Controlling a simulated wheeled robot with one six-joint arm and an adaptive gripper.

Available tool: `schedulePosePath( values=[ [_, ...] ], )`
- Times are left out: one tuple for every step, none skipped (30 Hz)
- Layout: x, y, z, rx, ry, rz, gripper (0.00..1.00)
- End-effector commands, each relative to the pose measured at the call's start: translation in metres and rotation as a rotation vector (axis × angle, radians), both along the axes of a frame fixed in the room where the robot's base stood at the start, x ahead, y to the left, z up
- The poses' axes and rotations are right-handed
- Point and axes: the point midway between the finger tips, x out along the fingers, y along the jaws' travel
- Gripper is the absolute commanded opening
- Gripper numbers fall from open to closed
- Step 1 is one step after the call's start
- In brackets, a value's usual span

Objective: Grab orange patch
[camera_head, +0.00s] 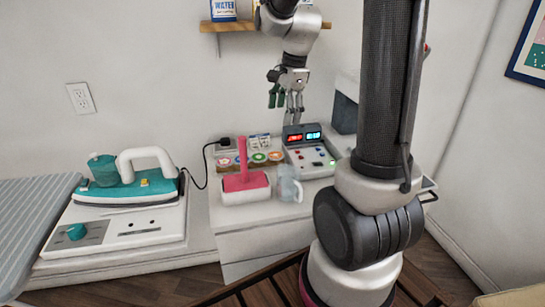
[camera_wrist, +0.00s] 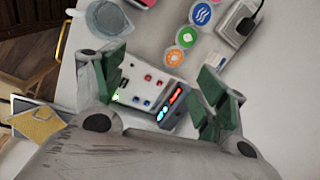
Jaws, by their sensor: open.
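The orange patch (camera_wrist: 174,58) is a small round disc with a pale mark, at the end of a row of round patches in the wrist view. In the head view it appears as the rightmost disc (camera_head: 276,156), beside the control box. My gripper (camera_head: 285,101) hangs above and behind the control box, fingers pointing down and empty. In the wrist view its green-padded fingers (camera_wrist: 163,72) are spread wide, with the control box between them. The orange patch lies beyond the fingertips, apart from them.
The control box (camera_head: 308,150) has red and cyan displays. A pink-handled white block (camera_head: 246,188) and a clear jug (camera_head: 289,185) stand in front of the patches. A teal iron (camera_head: 130,187) sits at left. A wall shelf (camera_head: 228,26) is above.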

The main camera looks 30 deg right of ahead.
Motion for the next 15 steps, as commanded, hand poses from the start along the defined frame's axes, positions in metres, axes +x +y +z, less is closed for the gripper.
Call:
schedulePosePath(
  values=[
    [0.019,-0.008,-0.022,0.034,0.035,-0.142,0.73],
    [0.029,-0.013,-0.033,0.053,0.05,-0.227,0.73],
    [0.041,-0.018,-0.047,0.074,0.069,-0.332,0.73],
    [0.048,-0.022,-0.058,0.088,0.082,-0.404,0.73],
    [0.055,-0.025,-0.067,0.101,0.093,-0.471,0.73],
    [0.063,-0.029,-0.079,0.116,0.105,-0.55,0.73],
    [0.067,-0.032,-0.087,0.126,0.114,-0.6,0.73],
    [0.071,-0.034,-0.093,0.132,0.122,-0.643,0.73],
    [0.075,-0.036,-0.101,0.14,0.13,-0.691,0.73],
    [0.078,-0.038,-0.105,0.145,0.135,-0.719,0.73],
    [0.08,-0.039,-0.109,0.149,0.138,-0.743,0.73],
    [0.081,-0.04,-0.114,0.152,0.142,-0.766,0.73],
    [0.083,-0.04,-0.118,0.154,0.142,-0.775,0.73],
    [0.083,-0.04,-0.122,0.155,0.145,-0.782,0.73],
    [0.084,-0.04,-0.127,0.155,0.146,-0.787,0.73]
  ],
)
